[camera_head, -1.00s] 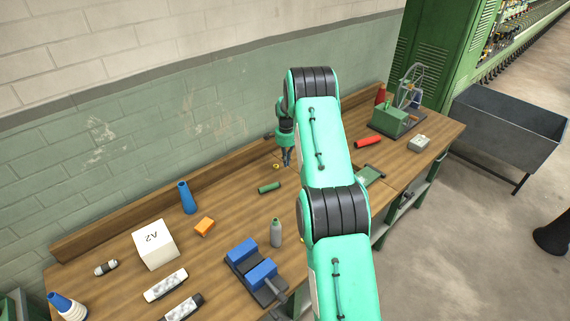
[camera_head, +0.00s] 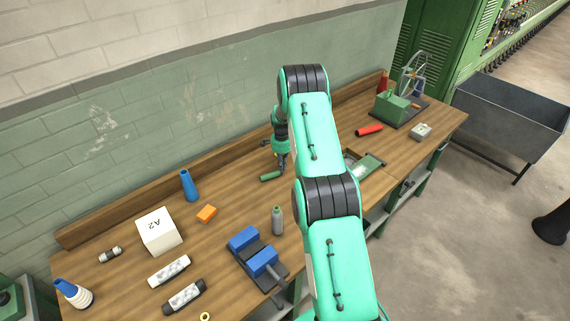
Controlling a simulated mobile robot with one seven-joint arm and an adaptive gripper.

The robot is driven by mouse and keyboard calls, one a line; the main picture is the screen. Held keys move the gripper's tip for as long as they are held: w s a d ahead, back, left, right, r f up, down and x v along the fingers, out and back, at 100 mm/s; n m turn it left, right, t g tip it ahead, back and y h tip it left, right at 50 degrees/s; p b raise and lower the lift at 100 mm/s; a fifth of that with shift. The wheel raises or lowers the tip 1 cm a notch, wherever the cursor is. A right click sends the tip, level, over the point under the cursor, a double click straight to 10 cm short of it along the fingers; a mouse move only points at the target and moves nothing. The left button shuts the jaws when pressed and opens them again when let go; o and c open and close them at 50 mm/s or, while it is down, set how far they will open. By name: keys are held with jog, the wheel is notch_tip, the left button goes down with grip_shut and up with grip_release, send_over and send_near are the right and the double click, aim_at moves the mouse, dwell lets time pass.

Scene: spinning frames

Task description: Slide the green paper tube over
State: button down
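The green paper tube (camera_head: 271,176) lies on its side on the wooden workbench, left of my arm. My gripper (camera_head: 282,164) points down just behind and above the tube's right end. The fingers are small and partly overlap the tube's end in this view. I cannot tell whether they touch it or how far apart they are.
A blue vise (camera_head: 245,242) is at the front edge. A red tube (camera_head: 369,130) and a green winder (camera_head: 391,106) are at right.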

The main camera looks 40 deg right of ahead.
aim_at(256, 187)
jog(key=shift+a, duration=0.2)
jog(key=shift+a, duration=0.1)
jog(key=a+b, duration=0.3)
jog(key=a, duration=1.7)
jog(key=shift+a+r, duration=0.1)
jog(key=shift+a, duration=0.05)
jog(key=shift+d+b, duration=0.4)
jog(key=shift+d, duration=1.75)
notch_tip(256, 187, up, 10)
